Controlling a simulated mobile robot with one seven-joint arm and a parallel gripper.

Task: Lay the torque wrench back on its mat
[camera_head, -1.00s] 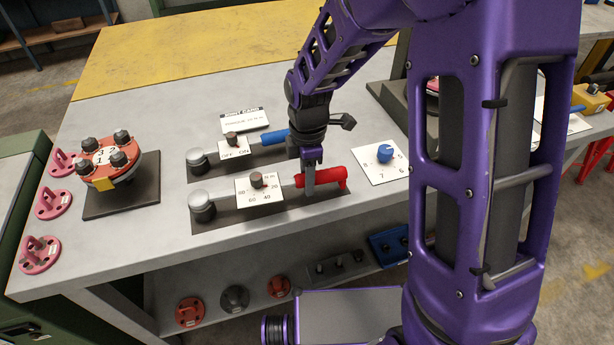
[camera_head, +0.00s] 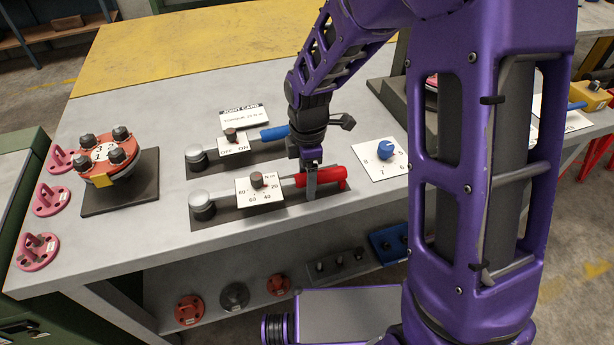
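The red-handled torque wrench (camera_head: 222,196) lies along its dark mat (camera_head: 232,221) at the front of the bench, its round head to the left and a white dial plate on its shaft. My gripper (camera_head: 311,190) points down at the red handle (camera_head: 333,177), with a finger showing in front of the handle's left part. The far finger is hidden, so I cannot tell whether the fingers grip the handle or stand apart around it. A second wrench with a blue handle (camera_head: 272,132) lies on another dark mat (camera_head: 200,172) behind.
A red flanged spool (camera_head: 107,157) with several bolts stands on a dark plate at the left, next to pink flanged parts (camera_head: 50,200). A white card with a blue knob (camera_head: 385,149) lies right of the wrench. A joint card (camera_head: 244,115) stands behind.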

